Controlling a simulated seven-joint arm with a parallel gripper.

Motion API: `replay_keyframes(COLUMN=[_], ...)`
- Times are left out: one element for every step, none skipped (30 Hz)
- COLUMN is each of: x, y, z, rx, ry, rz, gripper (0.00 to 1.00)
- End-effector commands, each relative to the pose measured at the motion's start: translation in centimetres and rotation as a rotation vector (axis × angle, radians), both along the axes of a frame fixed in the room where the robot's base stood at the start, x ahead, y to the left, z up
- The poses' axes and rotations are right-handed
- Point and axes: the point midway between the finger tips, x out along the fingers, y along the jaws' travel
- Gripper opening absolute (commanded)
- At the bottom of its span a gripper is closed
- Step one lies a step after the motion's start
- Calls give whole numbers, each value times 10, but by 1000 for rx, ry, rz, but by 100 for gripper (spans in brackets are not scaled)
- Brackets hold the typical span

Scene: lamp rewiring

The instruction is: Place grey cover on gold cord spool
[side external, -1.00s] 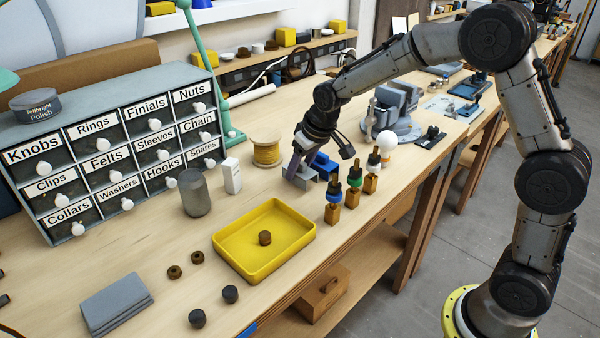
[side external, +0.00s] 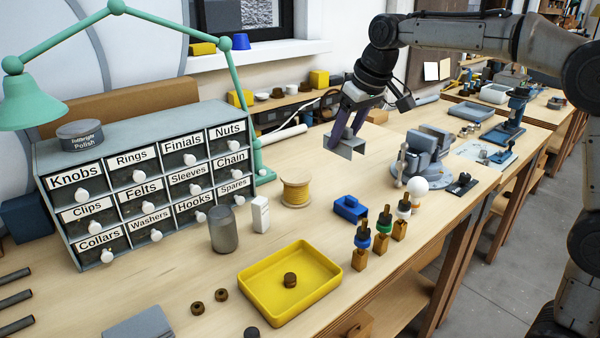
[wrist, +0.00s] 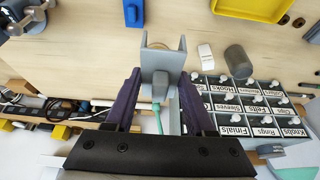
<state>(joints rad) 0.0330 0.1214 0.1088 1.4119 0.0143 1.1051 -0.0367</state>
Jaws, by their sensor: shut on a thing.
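The grey cover (side external: 349,149) is an open, channel-shaped piece. My gripper (side external: 343,131) is shut on it and holds it in the air above the bench. The gold cord spool (side external: 295,191) stands upright on the bench with its top bare, lower and to the left of the cover in the side external view. In the wrist view the cover (wrist: 163,58) sits between the purple fingers of my gripper (wrist: 160,82), its open side facing away from the wrist.
A white box (side external: 260,214) and a grey cylinder (side external: 223,230) stand left of the spool. A vise (side external: 424,150), a yellow tray (side external: 304,283) and a labelled drawer cabinet (side external: 150,180) surround the area.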

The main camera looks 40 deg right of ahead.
Motion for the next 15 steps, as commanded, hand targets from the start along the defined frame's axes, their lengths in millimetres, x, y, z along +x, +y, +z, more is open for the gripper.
replay_keyframes(x=[9, 15, 24, 31, 38, 47, 53, 59, 68, 74, 80, 87, 91, 96, 101], y=[0, -1, -1, -1, -1, -1, -1, -2, -2, -2, -2, -2, -2, -3, -3], z=[-5, -8, -12, -15, -19, -22, -25, -29, -32, -34, -37, -43, -49, -55, -61], rx=[0, 0, 0, 0, 0, 0, 0, 0, 0, 0, 0, 0, 0, 0, 0], ry=[4, 5, 4, 4, 5, 4, 4, 4, 4, 3, 3, 4, 5, 5, 4], rz=[0, 0, 0, 0, 0, 0, 0, 0, 0, 0, 0, 0, 0, 0, 0], gripper=[0, 0, 0, 0, 0, 0, 0, 0, 0, 0, 0, 0, 0, 0, 0])
